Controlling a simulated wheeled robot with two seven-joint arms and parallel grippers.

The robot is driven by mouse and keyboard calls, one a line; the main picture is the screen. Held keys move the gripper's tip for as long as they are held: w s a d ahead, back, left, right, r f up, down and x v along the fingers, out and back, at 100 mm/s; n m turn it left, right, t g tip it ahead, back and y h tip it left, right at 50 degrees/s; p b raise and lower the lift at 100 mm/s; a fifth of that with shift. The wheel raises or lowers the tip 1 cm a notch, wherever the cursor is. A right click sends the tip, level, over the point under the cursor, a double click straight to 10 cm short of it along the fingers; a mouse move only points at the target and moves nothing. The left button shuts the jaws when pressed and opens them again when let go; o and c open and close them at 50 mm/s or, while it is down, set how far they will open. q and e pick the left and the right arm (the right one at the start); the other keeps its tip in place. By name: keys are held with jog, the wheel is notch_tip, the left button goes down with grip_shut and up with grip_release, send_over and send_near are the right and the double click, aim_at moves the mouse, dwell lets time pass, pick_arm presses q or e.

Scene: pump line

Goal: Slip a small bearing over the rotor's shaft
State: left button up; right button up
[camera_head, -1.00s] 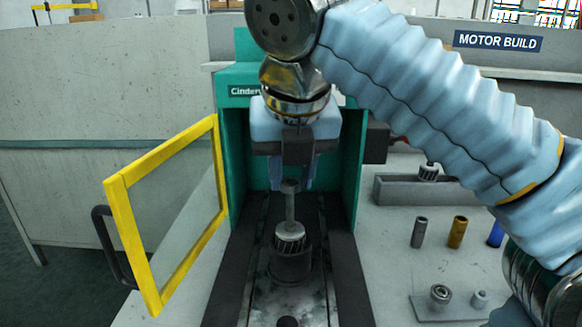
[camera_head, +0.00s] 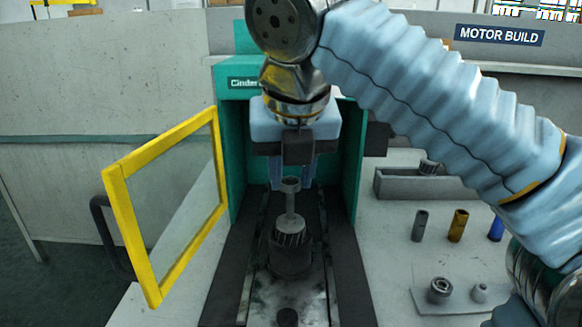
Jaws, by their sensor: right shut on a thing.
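The rotor (camera_head: 291,233) stands upright in a dark round holder (camera_head: 290,260) in front of the green press, its thin shaft (camera_head: 291,206) pointing up. A small grey ring, the small bearing (camera_head: 290,185), shows at the shaft's top. My right gripper (camera_head: 292,181) points down from above with its pale blue fingers on both sides of the bearing, shut on it. The bearing overlaps the shaft's upper end in the picture; I cannot tell whether it is around the shaft or just above it. My left gripper is not in view.
The green press (camera_head: 236,150) stands around the work spot, its yellow-framed door (camera_head: 112,225) open at left. At right are a grey tray (camera_head: 395,185), grey, gold (camera_head: 457,225) and blue sleeves, and a plate (camera_head: 425,307) with a large bearing (camera_head: 440,289) and a smaller part (camera_head: 480,292).

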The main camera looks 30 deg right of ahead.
aim_at(291, 186)
jog(key=shift+f+b, duration=0.9)
jog(key=shift+f, duration=0.55)
jog(key=shift+f, duration=0.1)
jog(key=o, duration=0.9)
jog(key=shift+c, duration=0.2)
jog(key=shift+o, duration=0.5)
jog(key=shift+o, duration=0.8)
